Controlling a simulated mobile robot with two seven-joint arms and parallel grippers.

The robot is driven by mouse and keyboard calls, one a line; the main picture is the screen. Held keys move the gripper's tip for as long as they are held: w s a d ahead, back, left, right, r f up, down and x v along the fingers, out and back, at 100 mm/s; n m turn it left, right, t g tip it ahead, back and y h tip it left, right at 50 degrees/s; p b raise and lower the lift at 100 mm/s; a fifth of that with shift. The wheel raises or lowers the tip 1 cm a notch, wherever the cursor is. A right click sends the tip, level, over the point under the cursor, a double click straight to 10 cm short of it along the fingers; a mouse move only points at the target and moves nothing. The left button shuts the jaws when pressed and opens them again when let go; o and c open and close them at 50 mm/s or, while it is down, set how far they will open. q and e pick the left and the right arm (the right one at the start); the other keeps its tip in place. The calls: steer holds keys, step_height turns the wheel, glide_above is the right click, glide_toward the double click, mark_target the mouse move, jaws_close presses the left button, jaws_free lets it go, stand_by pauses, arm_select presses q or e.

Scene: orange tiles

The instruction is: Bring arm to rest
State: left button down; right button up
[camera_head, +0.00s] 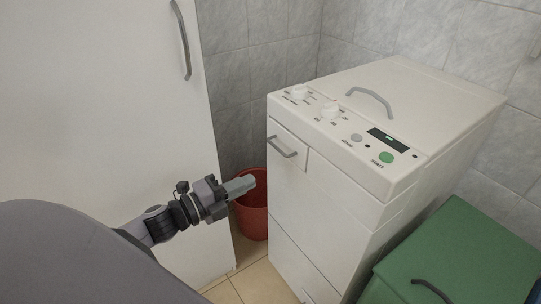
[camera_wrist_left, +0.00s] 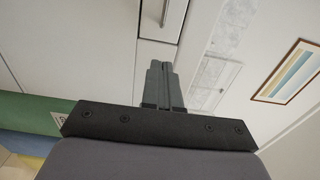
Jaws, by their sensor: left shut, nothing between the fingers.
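My left gripper (camera_head: 241,186) reaches in from the left in the head view, in front of a red bin and to the left of the white washing machine (camera_head: 330,190). Its fingers are closed together with nothing between them. In the left wrist view the two grey fingertips (camera_wrist_left: 160,66) lie side by side, with the machine's small drawer handle (camera_wrist_left: 166,12) beyond them. The fingers look apart from the handle. My right gripper is in neither view.
The red bin (camera_head: 254,222) stands on the tiled floor between a tall white cabinet (camera_head: 90,110) and the machine. A green box (camera_head: 462,250) with a dark handle is at the lower right. A framed striped picture (camera_wrist_left: 292,73) hangs on a wall in the wrist view.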

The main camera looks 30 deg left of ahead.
arm_select(q)
steer(key=s+d+f+n+g+y+p, duration=0.2)
steer(key=s+d+n+p, duration=0.3)
steer(key=n, duration=0.5)
steer(key=s+d+f+n+g+y+p, duration=0.2)
steer(key=s+d+f+n+g+p, duration=0.2)
steer(key=s+n, duration=0.5)
steer(key=d+f+n+p, duration=0.1)
steer(key=d+p, duration=0.1)
steer(key=shift+s+d+y, duration=0.25)
steer(key=shift+d+y, duration=0.15)
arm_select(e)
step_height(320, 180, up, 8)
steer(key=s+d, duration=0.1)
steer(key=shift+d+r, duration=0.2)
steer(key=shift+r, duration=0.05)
arm_select(q)
steer(key=shift+r, duration=0.1)
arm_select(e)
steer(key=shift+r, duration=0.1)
